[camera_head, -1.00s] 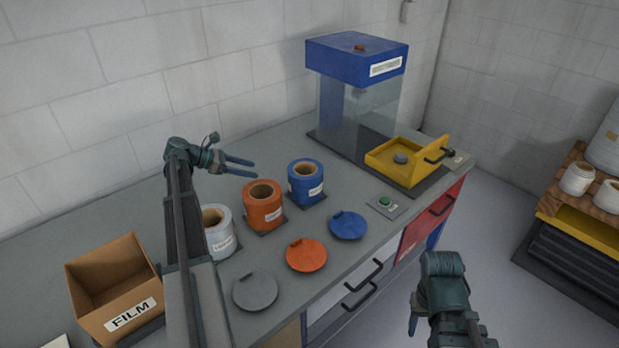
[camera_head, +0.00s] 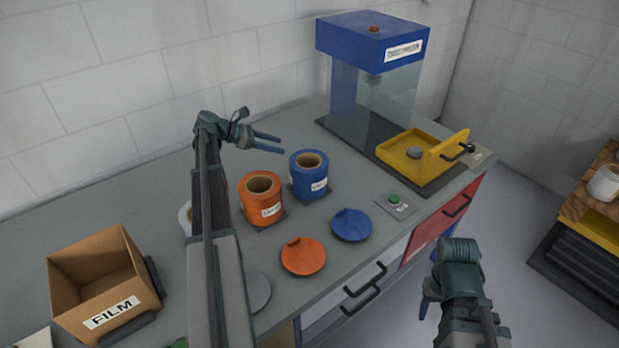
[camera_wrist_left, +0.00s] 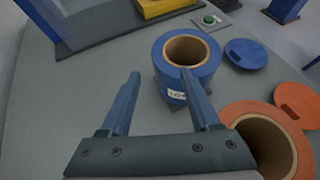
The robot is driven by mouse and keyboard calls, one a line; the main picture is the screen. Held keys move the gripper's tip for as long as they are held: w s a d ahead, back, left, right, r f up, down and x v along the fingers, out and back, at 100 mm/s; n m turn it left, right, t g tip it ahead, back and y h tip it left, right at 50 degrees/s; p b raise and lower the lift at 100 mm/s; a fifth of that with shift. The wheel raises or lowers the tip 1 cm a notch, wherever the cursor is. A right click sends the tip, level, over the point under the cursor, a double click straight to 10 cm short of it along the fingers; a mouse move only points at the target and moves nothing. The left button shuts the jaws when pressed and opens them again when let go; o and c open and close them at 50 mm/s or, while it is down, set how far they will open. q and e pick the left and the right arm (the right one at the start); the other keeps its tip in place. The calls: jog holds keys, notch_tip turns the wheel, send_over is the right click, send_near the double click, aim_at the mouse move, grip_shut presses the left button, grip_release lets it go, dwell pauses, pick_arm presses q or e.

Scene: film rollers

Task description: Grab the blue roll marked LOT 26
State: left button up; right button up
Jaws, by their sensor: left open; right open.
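The blue roll (camera_head: 308,177) stands upright on the bench between the orange roll and the blue press, with a white label whose text I cannot read. It also shows in the left wrist view (camera_wrist_left: 188,62), ahead of the right-hand finger. My left gripper (camera_head: 281,144) is open and empty, just left of the blue roll. In the left wrist view its fingers (camera_wrist_left: 160,85) are spread, and the right finger overlaps the roll's label side. My right gripper (camera_head: 431,300) is open and empty, low in front of the bench.
The orange roll (camera_head: 262,200) stands close to the blue one. Blue (camera_head: 351,225) and orange (camera_head: 303,256) lids lie in front. A clear-walled blue-topped press (camera_head: 372,90) with a yellow tray (camera_head: 412,165) stands right. A FILM box (camera_head: 100,290) sits left.

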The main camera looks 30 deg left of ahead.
aim_at(302, 153)
pick_arm(q)
jog(key=b+x, duration=0.1)
jog(key=x, duration=0.3)
jog(key=shift+f, duration=0.1)
jog(key=shift+w+d, duration=0.2)
jog(key=shift+w, duration=0.05)
jog(key=shift+f+b, duration=0.1)
jog(key=shift+b, duration=0.25)
jog(key=b+x, duration=0.2)
jog(key=x, duration=0.3)
jog(key=shift+w, duration=0.1)
jog(key=shift+c, duration=0.3)
grip_shut()
jog(key=shift+d, duration=0.1)
dwell(0.4)
